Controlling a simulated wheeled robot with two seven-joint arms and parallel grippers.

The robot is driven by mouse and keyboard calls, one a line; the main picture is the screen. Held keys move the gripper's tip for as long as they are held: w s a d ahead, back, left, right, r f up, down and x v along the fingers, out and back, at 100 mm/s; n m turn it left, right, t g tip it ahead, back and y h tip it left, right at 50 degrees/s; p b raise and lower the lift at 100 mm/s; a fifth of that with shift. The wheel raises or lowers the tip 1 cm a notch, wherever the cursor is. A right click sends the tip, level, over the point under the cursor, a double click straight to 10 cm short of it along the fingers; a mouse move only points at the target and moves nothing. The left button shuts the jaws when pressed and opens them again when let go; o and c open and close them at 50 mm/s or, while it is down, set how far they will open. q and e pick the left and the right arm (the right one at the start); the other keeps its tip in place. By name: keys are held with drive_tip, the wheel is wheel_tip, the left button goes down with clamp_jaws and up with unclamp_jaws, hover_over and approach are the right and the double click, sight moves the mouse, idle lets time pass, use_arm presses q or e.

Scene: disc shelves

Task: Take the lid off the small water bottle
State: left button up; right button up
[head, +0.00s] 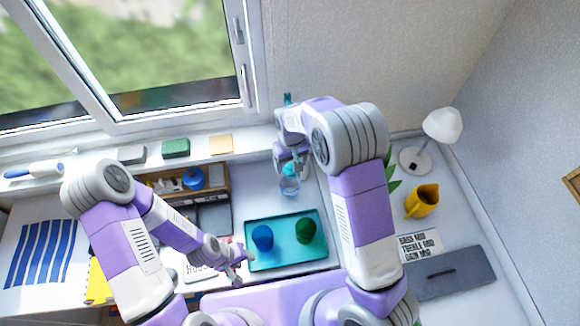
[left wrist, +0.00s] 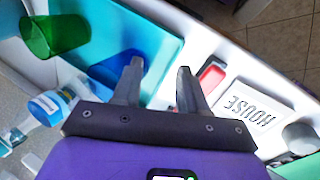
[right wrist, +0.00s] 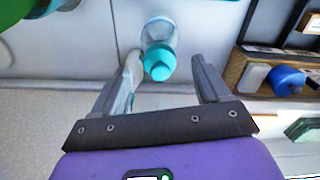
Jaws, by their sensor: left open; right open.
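The small water bottle (head: 289,186) stands on the desk behind the teal tray, partly hidden by my right gripper (head: 291,163) in the head view. In the right wrist view, its clear body (right wrist: 158,28) carries a teal lid (right wrist: 160,64). My right gripper is open; the lid shows ahead of its fingertips, between them in the picture, with no visible grip. The bottle also shows in the left wrist view (left wrist: 46,106), with a blue band. My left gripper (head: 240,258) is open and empty, low by the tray's left side.
The teal tray (head: 262,222) holds a blue cup (head: 263,237) and a green cup (head: 306,231). A wooden organizer (head: 224,181) stands left of the bottle. A lettered card (left wrist: 250,104) and a red item (left wrist: 211,72) lie near my left gripper. A yellow pitcher (head: 423,202) stands right.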

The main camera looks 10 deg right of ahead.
sight(290, 166)
drive_tip(key=f, duration=0.3)
drive_tip(key=shift+w+f, duration=0.15)
drive_tip(key=shift+w, duration=0.05)
drive_tip(key=shift+c, duration=0.2)
drive_tip(key=c, duration=1.1)
